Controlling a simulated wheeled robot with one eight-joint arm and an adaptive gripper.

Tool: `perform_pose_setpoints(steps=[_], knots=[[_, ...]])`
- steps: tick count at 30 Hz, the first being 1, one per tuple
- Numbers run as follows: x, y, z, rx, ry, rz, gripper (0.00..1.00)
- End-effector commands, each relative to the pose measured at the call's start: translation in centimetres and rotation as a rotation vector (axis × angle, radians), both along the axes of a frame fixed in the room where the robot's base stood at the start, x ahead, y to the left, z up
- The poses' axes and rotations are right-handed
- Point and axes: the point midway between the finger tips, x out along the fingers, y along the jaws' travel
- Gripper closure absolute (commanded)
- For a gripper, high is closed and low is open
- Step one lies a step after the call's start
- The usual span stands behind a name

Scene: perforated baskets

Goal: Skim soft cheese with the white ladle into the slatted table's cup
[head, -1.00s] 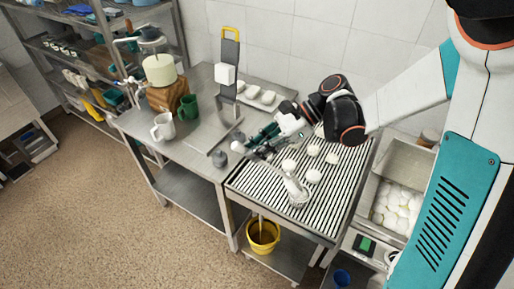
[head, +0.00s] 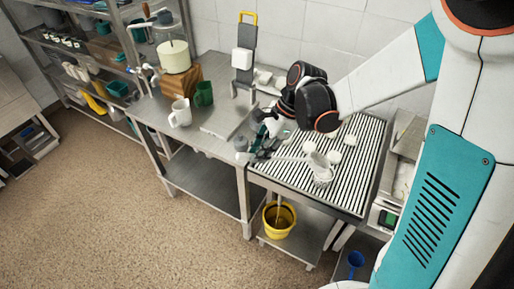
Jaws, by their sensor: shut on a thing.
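My gripper (head: 262,148) is shut on the handle of the white ladle (head: 290,158), above the left part of the slatted table. The ladle reaches to the right, and its bowl end is at the rim of a pale cup (head: 323,178) in the picture. I cannot tell whether the bowl is over, in or touching the cup, or what it holds. The cup stands on the slatted table (head: 345,196). Several white cheese pieces (head: 335,157) lie on the slats behind it. The vat of white cheese (head: 403,170) at the right is mostly hidden by my body.
A steel table with a white mug (head: 180,113), a green mug (head: 204,94) and a wooden block (head: 181,82) adjoins on the left. A yellow bucket (head: 279,219) stands on the shelf below the slatted table. The floor at the front left is clear.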

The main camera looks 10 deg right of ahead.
Motion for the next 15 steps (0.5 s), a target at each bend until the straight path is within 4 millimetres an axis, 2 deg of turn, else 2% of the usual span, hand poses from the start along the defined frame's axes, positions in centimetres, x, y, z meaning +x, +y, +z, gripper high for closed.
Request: perform_pose_setpoints(steps=[15], knots=[[-0.2,2.0,-4.3,-0.198,-0.025,0.004,1.00]])
